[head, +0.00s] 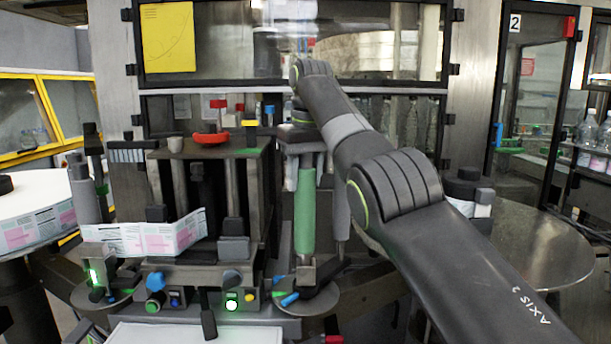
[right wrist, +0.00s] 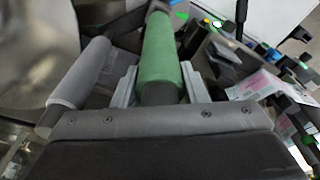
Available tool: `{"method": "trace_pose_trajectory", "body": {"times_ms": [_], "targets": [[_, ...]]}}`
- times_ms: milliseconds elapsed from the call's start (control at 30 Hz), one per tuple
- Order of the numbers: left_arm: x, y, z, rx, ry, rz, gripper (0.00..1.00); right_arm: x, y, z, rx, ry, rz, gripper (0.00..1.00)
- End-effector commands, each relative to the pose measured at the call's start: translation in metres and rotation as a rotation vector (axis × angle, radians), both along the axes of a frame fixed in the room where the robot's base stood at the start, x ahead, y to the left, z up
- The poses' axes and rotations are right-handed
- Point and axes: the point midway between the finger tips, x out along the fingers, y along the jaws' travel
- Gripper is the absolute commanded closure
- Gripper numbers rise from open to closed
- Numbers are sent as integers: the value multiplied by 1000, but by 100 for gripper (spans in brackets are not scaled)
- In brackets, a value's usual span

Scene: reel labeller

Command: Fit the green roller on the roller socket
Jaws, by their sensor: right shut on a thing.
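The green roller (head: 305,212) stands about upright at the right side of the labelling machine. My right gripper (head: 304,156) comes down from above and is shut on the dark upper end of the roller. The right wrist view shows the green roller (right wrist: 160,48) between the two light fingers of my right gripper (right wrist: 159,92). A small pale block (head: 305,270), which looks like the roller socket, is at the roller's lower end. I cannot tell whether the roller is seated in it or just above it. My left gripper is not in view.
A grey roller (right wrist: 80,74) stands close beside the green one. The label web (head: 145,236) crosses the machine front to the left. A round metal table (head: 540,250) is at the right. My right arm covers part of the machine's right side.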

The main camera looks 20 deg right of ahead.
Motion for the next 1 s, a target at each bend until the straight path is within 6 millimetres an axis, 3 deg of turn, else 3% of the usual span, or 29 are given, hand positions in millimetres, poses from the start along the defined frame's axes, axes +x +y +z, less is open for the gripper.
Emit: {"method": "trace_pose_trajectory", "body": {"times_ms": [967, 1000], "targets": [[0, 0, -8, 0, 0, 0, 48, -5, -2, 4, 0, 0, 0, 100], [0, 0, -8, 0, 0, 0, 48, -5, -2, 4, 0, 0, 0, 57]]}}
